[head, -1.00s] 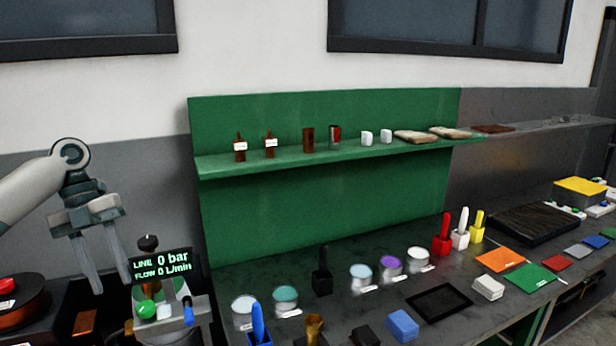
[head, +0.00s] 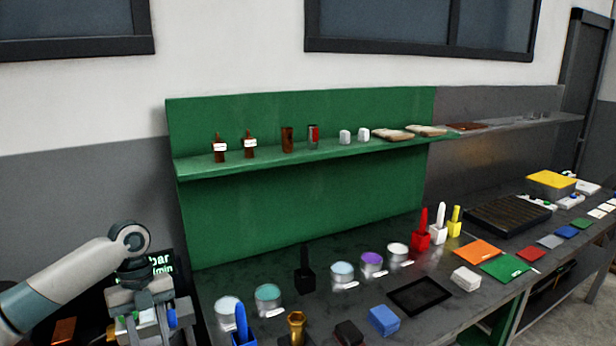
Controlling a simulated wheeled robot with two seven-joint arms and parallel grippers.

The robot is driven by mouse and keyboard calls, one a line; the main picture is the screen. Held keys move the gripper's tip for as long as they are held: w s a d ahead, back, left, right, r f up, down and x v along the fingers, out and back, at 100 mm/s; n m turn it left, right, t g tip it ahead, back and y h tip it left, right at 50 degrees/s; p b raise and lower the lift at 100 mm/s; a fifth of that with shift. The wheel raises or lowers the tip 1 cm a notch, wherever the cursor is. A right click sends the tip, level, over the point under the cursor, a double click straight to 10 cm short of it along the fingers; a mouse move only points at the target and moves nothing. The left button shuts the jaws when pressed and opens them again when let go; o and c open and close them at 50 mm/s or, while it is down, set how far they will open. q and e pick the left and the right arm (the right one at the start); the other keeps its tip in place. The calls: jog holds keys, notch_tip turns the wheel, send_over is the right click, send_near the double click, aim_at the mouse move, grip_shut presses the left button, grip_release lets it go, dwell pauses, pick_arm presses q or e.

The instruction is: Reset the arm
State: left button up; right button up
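My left arm comes in from the lower left of the head view. Its gripper (head: 144,328) points down, in front of the dark display panel (head: 160,265), and covers part of its green text. The fingers are partly cut off by the lower edge and overlap the small fixture with blue and green parts, so I cannot tell whether they are apart or holding something. My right gripper is not in view.
A dark workbench (head: 345,265) holds tins, coloured holders, a black tray (head: 415,296) and a blue block (head: 384,320). A green shelf (head: 300,153) with bottles and cups runs along the wall behind. The air above the bench is clear.

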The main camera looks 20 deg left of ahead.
pick_arm(q)
jog(key=s+d+f+n+t, duration=0.1)
jog(key=s+d+f+n, duration=0.3)
jog(key=d+f, duration=0.7)
jog(key=s+d+f+n+t, duration=0.2)
jog(key=s+d+f+n, duration=0.25)
jog(key=d+f, duration=0.55)
jog(key=s+d+f+n+t+y, duration=0.1)
jog(key=s+d+n+t+y, duration=0.2)
jog(key=s+n, duration=1.15)
notch_tip(320, 180, down, 32)
jog(key=g+h+b, duration=0.1)
jog(key=b, duration=0.4)
jog(key=s+a+f+b, duration=0.1)
jog(key=s+f+b, duration=0.2)
jog(key=s+f, duration=0.6)
jog(key=s+a+f+g+b, duration=0.1)
jog(key=s+f+b, duration=0.2)
jog(key=s+f, duration=0.7)
notch_tip(320, 180, down, 6)
jog(key=shift+a+r+g, duration=0.1)
jog(key=shift+a+g, duration=0.2)
